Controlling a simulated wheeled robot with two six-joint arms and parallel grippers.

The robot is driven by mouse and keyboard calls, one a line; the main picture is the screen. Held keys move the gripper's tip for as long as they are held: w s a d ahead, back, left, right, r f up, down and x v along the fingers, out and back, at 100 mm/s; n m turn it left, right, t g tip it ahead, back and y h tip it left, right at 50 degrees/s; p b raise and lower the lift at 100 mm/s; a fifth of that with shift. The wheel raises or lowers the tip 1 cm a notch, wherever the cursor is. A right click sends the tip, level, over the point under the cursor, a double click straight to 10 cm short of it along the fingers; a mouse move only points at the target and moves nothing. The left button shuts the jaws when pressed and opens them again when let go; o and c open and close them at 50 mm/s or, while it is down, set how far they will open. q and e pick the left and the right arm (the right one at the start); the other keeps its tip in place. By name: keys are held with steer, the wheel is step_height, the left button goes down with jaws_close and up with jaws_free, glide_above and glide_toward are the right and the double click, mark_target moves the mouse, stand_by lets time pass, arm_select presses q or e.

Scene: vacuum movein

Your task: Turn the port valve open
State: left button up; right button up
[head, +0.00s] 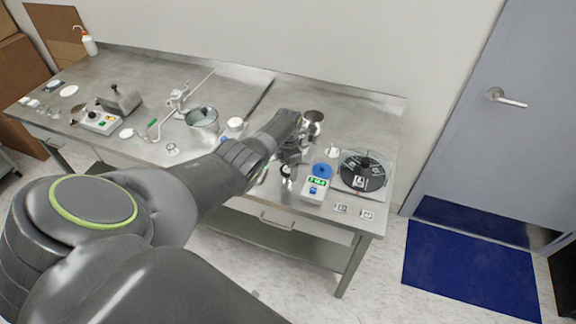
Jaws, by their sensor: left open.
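My left arm reaches in from the lower left across the bench. My left gripper (288,172) is at its end, above the right part of the bench, open. It is small and partly covered by its own wrist. A silver metal cup (312,121) stands just behind it, and a small device with a green display (317,184) and a blue round top (322,170) is to its right. I cannot tell for certain which part is the port valve. A green-handled piece (152,124) lies farther left, beside a glass vessel (203,119). My right gripper is not in view.
A black round plate (362,172) with a dark knob sits near the bench's right end. Two small labelled cards (354,212) lie at the front edge. A box with buttons (100,120) is at left. The bench's back right (370,115) is clear.

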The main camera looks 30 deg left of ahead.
arm_select(q)
steer(key=shift+r+b, duration=0.45)
steer(key=shift+r, duration=0.75)
step_height(320, 180, up, 15)
steer(key=b, duration=0.2)
steer(key=shift+f, duration=0.1)
